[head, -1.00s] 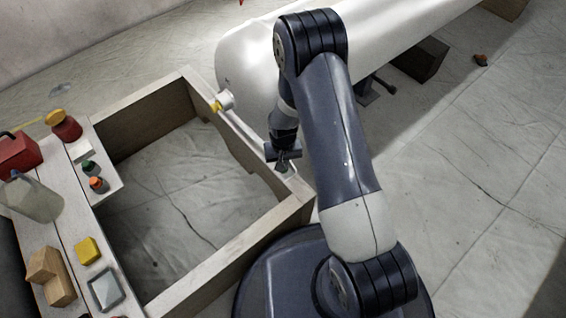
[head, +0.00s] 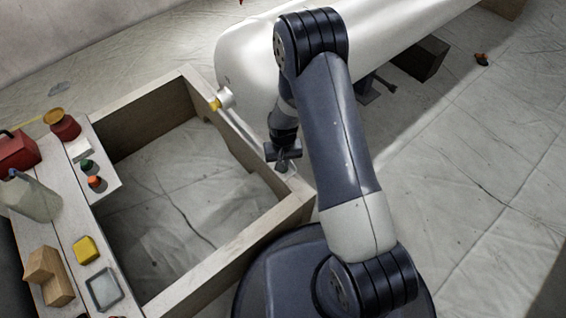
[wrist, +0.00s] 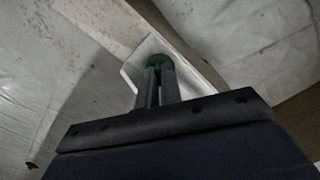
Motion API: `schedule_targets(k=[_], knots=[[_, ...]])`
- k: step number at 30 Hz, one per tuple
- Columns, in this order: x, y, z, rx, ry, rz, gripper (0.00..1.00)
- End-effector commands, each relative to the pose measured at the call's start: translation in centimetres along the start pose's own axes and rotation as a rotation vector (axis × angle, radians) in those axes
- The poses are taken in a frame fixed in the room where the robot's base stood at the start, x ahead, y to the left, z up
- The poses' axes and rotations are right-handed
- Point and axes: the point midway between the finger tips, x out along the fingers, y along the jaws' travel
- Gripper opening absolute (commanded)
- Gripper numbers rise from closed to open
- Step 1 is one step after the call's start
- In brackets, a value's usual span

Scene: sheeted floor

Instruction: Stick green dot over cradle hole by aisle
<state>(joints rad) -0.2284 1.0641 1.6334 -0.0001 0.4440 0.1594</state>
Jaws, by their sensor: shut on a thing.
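In the head view my gripper (head: 283,166) is low over the near right corner of a pale wooden frame. Just beyond the fingertips in the wrist view is a white piece (wrist: 140,68) with a raised edge, lying along a wooden rail. I cannot tell whether the green thing touches it. I cannot make out a hole; the fingers and the green thing may hide it.
The open wooden frame (head: 150,83) has a sheeted floor inside. A large white rounded body (head: 245,70) lies behind my arm. The right floor is mostly clear.

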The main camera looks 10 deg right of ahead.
Motion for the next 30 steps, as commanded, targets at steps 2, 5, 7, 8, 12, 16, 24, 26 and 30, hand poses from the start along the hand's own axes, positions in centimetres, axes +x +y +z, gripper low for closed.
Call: schedule_targets(k=[2,5,7,8,12,16,24,26,30], knots=[[-0.01,0.0,0.0,0.0,0.0,0.0,0.0],[0.09,0.0,0.01,0.0,0.0,0.0,0.0],[0.22,0.0,0.0,0.0,0.0,0.0,0.0],[0.29,0.0,0.0,0.0,0.0,0.0,0.0],[0.68,0.0,0.0,0.0,0.0,0.0,0.0],[0.9,0.0,0.0,0.0,0.0,0.0,0.0],[0.81,0.0,0.0,0.0,0.0,0.0,0.16],[0.81,0.0,0.0,0.0,0.0,0.0,0.21],[0.8,0.05,0.0,0.0,0.0,0.0,0.31]])
